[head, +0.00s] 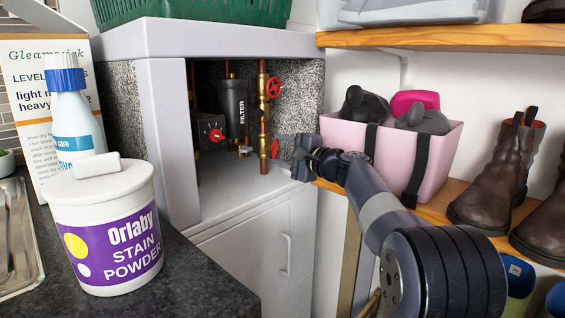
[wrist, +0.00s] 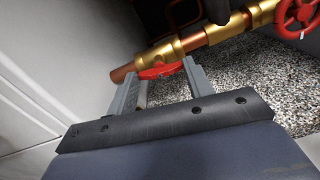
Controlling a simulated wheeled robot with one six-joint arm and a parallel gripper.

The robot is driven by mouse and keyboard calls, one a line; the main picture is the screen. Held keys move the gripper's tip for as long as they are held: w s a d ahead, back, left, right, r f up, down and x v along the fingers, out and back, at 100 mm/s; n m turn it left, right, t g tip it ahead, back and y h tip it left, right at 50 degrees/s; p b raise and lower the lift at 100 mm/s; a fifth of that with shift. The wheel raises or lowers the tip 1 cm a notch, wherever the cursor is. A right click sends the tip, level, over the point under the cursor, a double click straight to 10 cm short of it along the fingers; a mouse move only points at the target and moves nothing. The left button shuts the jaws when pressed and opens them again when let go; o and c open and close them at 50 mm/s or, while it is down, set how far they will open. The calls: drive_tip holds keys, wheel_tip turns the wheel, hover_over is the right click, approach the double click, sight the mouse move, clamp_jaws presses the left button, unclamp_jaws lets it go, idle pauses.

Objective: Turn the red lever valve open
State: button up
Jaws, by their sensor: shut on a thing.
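The red lever (head: 275,147) sits on a brass valve on the upright copper pipe (head: 263,95) inside the open cupboard in the head view. In the wrist view the red lever (wrist: 158,72) lies across the brass pipe fitting (wrist: 160,53), between my two fingers. My gripper (wrist: 162,76) is shut on the lever, with the fingers at its two sides. In the head view my gripper (head: 293,165) reaches in from the right at the cupboard opening. Part of the lever is hidden there.
A red round handwheel (head: 274,88) is higher on the same pipe. A black filter (head: 233,108) and a pump with a red knob (head: 215,134) stand left of it. A pink basket (head: 390,150) and brown boots (head: 497,175) sit on the right shelf. A stain powder tub (head: 105,225) stands front left.

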drive_tip(key=shift+f+n+b, duration=0.15)
drive_tip(key=shift+n+b, duration=0.45)
drive_tip(key=shift+n, duration=0.3)
drive_tip(key=o, duration=1)
drive_tip(key=v, duration=1.1)
drive_tip(key=shift+p, duration=0.3)
drive_tip(key=shift+w+a, duration=0.1)
